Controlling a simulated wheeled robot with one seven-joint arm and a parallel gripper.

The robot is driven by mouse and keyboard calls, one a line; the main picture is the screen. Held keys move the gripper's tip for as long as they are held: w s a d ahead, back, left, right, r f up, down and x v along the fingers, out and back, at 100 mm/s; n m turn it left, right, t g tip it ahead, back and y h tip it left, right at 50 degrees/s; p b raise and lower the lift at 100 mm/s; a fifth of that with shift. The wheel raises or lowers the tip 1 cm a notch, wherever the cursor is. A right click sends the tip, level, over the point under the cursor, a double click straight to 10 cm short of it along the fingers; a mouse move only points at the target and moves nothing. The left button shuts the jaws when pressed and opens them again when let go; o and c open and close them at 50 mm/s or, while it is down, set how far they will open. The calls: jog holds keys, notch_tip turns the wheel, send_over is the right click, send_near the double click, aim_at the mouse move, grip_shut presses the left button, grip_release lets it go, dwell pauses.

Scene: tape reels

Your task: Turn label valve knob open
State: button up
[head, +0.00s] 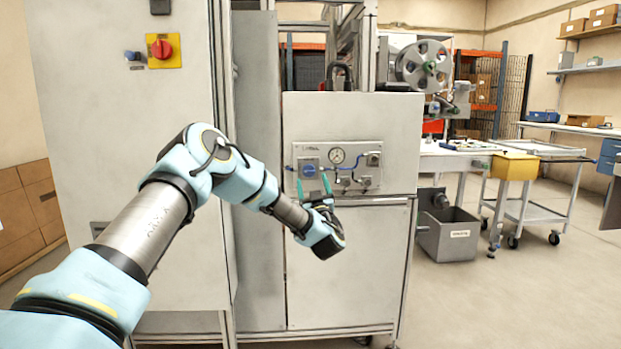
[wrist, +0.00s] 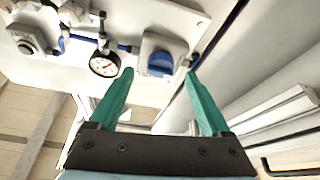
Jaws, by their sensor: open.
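The blue valve knob (head: 309,171) sits on the left part of a pale panel (head: 350,150) on the front of a white machine. In the wrist view the blue knob (wrist: 162,64) is on a light square base, ahead of the fingertips and roughly between them. My gripper (head: 313,188) is open and empty, with its two green fingers pointing at the panel just below the knob. In the wrist view my gripper (wrist: 158,78) shows a clear gap between the fingers. I cannot tell whether a fingertip touches the base. The label text is too small to read.
A round gauge (head: 337,156) with blue tubing is right of the knob, and small fittings (head: 373,159) lie further right. A tall grey cabinet (head: 130,200) with a red switch (head: 162,49) stands at left. A grey bin (head: 449,235) is on the floor at right.

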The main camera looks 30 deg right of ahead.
aim_at(310, 173)
jog(key=shift+x, duration=1.85)
grip_shut()
